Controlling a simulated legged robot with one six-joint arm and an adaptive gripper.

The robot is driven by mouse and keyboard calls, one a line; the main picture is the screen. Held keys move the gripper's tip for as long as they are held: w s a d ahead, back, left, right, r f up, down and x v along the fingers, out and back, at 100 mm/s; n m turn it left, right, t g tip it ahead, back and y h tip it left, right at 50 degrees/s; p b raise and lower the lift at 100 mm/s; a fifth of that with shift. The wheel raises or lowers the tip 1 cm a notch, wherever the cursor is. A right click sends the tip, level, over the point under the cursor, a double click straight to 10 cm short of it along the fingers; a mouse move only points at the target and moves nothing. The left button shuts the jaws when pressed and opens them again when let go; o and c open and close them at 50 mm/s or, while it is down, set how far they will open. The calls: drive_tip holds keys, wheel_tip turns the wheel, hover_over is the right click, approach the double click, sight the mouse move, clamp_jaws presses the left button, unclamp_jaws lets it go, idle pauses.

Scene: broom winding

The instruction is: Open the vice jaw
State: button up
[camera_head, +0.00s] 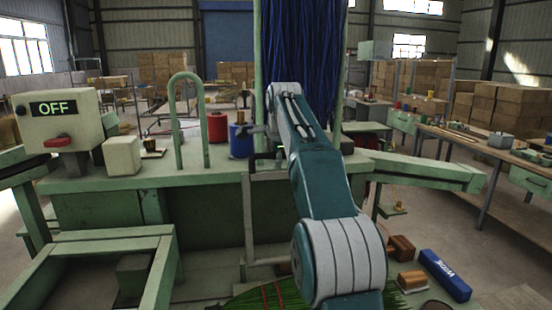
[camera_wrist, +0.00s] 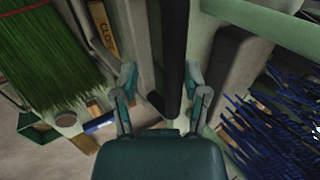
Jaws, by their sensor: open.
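My gripper (camera_wrist: 160,80) is open in the wrist view, its two teal fingers apart. A dark upright bar (camera_wrist: 173,45) stands between the fingers, nearer the right one; I cannot tell whether either finger touches it. It looks like a handle or lever, but I cannot tell for sure. The vice jaw itself is not clearly identifiable. In the head view, my arm hides most of the gripper and the machine (camera_head: 200,178) behind it.
Green bristles (camera_wrist: 45,60) lie left and blue bristles (camera_wrist: 275,125) right in the wrist view. In the head view, a control box (camera_head: 58,118) reads "OFF". A green hoop (camera_head: 187,120), a red spool (camera_head: 217,127) and a blue spool (camera_head: 240,141) stand on the machine.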

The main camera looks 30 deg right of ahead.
drive_tip(key=v, duration=1.1)
drive_tip(key=shift+s+r, duration=0.15)
drive_tip(key=shift+r, duration=0.2)
idle(0.3)
